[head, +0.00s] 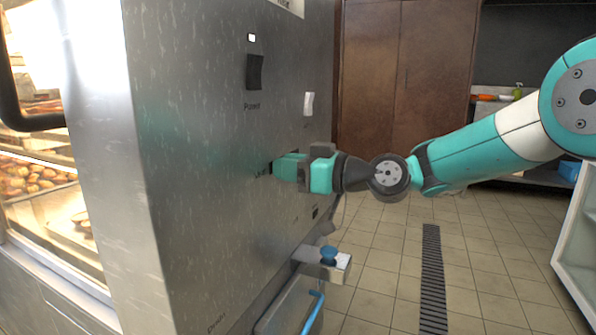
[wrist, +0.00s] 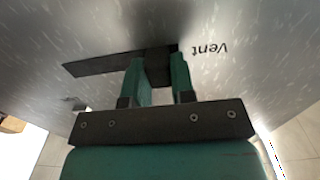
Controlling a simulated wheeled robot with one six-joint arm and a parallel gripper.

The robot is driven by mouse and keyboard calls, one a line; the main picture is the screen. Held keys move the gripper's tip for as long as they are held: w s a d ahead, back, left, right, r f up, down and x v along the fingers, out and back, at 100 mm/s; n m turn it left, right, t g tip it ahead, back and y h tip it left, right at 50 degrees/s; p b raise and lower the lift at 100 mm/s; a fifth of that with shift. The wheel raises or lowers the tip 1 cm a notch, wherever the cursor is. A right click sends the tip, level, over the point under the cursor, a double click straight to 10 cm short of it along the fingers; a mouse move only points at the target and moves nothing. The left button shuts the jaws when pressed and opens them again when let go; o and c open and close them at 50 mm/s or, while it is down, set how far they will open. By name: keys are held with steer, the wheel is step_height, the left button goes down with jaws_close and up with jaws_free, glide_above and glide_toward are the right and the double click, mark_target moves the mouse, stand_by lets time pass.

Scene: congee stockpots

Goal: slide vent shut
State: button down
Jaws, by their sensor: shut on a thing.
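The vent slider is a black knob (wrist: 159,67) in a dark slot (wrist: 100,65) on the metal panel, beside the upside-down word "Vent" (wrist: 208,49) in the wrist view. The knob sits at the slot's end nearest that word. The slot runs from the knob to the left. My gripper (wrist: 157,62) is shut on the knob, one teal finger on each side. In the head view my gripper (head: 279,167) reaches the panel (head: 200,200) from the right, and its fingers hide most of the vent slider.
A black switch (head: 254,72) and a white switch (head: 308,104) are above my gripper on the panel. Below is a grey ledge with a blue knob (head: 328,254) and a blue handle (head: 313,312). A lit food case (head: 40,180) stands left. Tiled floor (head: 385,260) is clear right.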

steer(key=shift+s+a+f, duration=0.1)
steer(key=shift+s, duration=0.15)
steer(key=c, duration=1)
jaws_free()
steer(key=shift+o, duration=0.2)
steer(key=v, duration=1.7)
steer(key=shift+d, duration=0.2)
steer(key=shift+s, duration=0.1)
